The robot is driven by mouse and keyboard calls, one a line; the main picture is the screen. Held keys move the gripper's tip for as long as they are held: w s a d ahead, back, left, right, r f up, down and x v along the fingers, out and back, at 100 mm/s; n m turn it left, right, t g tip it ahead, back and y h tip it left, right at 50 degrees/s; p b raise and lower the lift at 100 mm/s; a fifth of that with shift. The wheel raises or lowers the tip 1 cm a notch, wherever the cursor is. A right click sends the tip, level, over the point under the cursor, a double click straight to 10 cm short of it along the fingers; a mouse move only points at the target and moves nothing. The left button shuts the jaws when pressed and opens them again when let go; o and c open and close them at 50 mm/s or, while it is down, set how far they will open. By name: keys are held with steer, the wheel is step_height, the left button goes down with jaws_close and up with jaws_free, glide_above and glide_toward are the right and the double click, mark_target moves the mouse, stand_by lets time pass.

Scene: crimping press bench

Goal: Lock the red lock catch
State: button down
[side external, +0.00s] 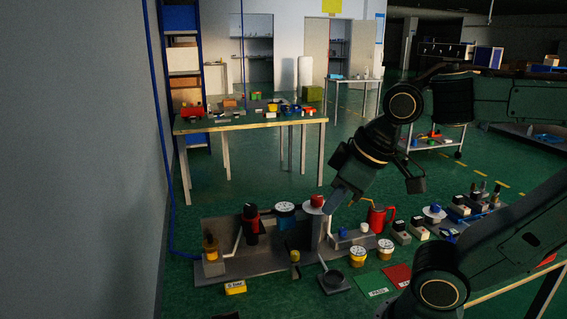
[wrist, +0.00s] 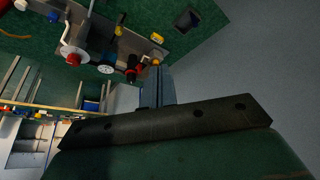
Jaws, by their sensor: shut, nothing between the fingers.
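Several red parts show on the press bench fixture, and I cannot tell for sure which is the lock catch. A red knob (side external: 317,201) sits on a pale disc atop a grey post; it also shows in the wrist view (wrist: 73,59). A red and black upright part (side external: 251,217) stands further left, and shows in the wrist view too (wrist: 131,72). A red mug-shaped part (side external: 377,218) stands to the right. My gripper (side external: 332,206) points down, shut and empty, close beside the red knob; contact cannot be told. Its fingers (wrist: 156,88) show small in the wrist view.
A white-faced dial (side external: 285,210) stands between the upright part and post. Several small blocks (side external: 401,232) line the right. A wall (side external: 80,160) closes the left.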

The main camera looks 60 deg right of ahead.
mark_target(255, 224)
steer(key=w+f+n+g+h, duration=0.2)
steer(key=w+f+n, duration=0.1)
steer(key=w+n, duration=0.6)
steer(key=w+a+f+n+g+h, duration=0.1)
steer(key=w+f+n+g+h, duration=0.1)
steer(key=w+n, duration=0.7)
steer(key=shift+w+a+f+n+g, duration=0.15)
steer(key=shift+w+f+n+g, duration=0.25)
steer(key=shift+w+f, duration=0.95)
steer(key=shift+w+r, duration=0.4)
steer(key=shift+w, duration=0.05)
steer(key=shift+w+d+f, duration=0.2)
steer(key=shift+d+f, duration=1.05)
steer(key=shift+f, duration=0.3)
steer(key=shift+w+d+f, duration=0.2)
steer(key=shift+d+f, duration=1.1)
steer(key=shift+f, duration=0.2)
steer(key=shift+w+d+f, duration=0.2)
steer(key=shift+d+f, duration=1.05)
steer(key=shift+f, duration=0.3)
